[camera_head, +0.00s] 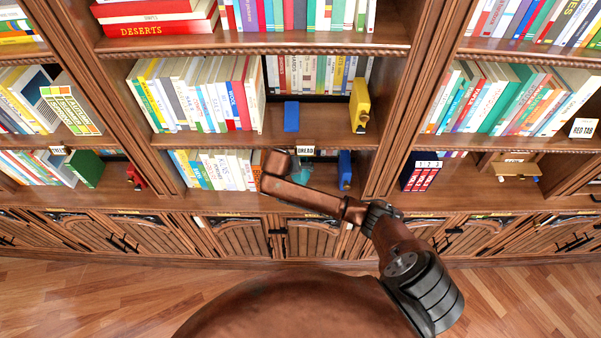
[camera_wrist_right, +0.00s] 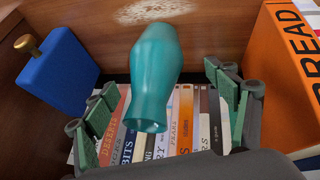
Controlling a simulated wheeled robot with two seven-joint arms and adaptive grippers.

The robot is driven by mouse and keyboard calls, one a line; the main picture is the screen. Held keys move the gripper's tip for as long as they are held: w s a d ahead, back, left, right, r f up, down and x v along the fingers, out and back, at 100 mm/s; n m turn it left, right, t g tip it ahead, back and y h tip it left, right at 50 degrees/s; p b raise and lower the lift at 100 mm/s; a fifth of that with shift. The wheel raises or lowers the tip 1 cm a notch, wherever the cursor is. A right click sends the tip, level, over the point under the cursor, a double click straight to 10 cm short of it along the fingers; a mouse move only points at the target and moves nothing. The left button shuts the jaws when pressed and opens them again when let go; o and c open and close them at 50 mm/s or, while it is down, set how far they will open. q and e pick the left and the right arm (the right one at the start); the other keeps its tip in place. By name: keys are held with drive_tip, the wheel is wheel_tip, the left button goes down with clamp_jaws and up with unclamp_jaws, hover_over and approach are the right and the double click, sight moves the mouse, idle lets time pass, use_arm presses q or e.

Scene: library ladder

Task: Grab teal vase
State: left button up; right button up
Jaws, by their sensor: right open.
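The teal vase (camera_wrist_right: 153,75) is in the middle of the right wrist view, between the spread fingers of my right gripper (camera_wrist_right: 165,100). Gaps show between the vase and the fingers on both sides, so the gripper is open and not holding it. In the head view, only a small teal part of the vase (camera_head: 301,175) shows on the lower middle shelf. My right arm hides the rest and hides the gripper there. My left gripper is in neither view.
An orange book marked BREAD (camera_wrist_right: 285,75) stands close on the right. Several books (camera_wrist_right: 185,125) lie beyond the fingers. The upper shelf board (camera_head: 325,135) is above the arm.

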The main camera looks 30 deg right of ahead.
drive_tip(key=x, duration=0.7)
drive_tip(key=shift+s+d+p, duration=0.1)
drive_tip(key=shift+s+p, duration=0.15)
drive_tip(key=shift+p, duration=0.1)
drive_tip(key=shift+c, duration=0.3)
drive_tip(key=c, duration=1.5)
